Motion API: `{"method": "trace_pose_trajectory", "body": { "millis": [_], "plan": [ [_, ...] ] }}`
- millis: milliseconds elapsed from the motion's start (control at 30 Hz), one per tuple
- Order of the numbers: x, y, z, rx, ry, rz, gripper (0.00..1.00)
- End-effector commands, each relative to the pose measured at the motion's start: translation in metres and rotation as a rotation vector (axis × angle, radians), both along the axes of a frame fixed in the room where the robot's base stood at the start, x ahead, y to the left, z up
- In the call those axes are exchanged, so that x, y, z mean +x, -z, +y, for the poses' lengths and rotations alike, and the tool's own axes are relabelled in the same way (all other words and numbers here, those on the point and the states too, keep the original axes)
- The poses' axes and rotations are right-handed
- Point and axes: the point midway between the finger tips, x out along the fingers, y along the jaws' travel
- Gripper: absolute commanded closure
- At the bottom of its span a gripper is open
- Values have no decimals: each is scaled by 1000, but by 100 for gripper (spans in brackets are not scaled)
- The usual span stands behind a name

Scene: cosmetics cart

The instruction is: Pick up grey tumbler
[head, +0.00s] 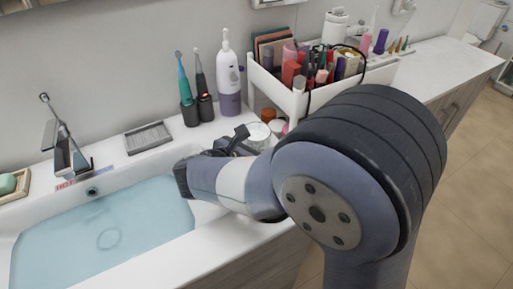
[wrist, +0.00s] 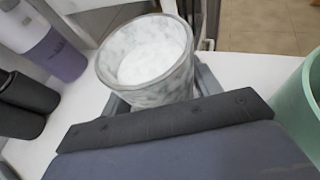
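The grey tumbler, a marbled grey-white cup (wrist: 148,88), stands upright on the white counter in the wrist view, with white inside it. In the head view it (head: 259,136) is by the sink's right end, partly behind my gripper (head: 243,139). In the wrist view my gripper (wrist: 163,92) is right at the tumbler, with a grey finger part low on its left and another on its right. Contact is hard to tell, as the dark gripper bar and body hide the lower front of the tumbler.
A mint green cup (wrist: 304,108) stands close on the right in the wrist view. A white-purple bottle (head: 229,85) and two electric toothbrushes (head: 188,100) stand behind. A white organizer (head: 283,96) full of cosmetics is behind the tumbler. The water-filled sink (head: 100,240) lies left.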

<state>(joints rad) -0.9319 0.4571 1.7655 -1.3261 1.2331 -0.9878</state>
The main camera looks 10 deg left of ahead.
Motion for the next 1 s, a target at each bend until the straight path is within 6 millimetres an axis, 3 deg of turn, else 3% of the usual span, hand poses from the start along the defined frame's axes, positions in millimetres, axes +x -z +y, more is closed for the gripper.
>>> {"method": "trace_pose_trajectory", "body": {
  "millis": [367, 1000],
  "plan": [
    [0, 0, 0, 0, 0, 0, 72],
    [0, -14, 0, 1, 0, -2, 72]
  ]
}}
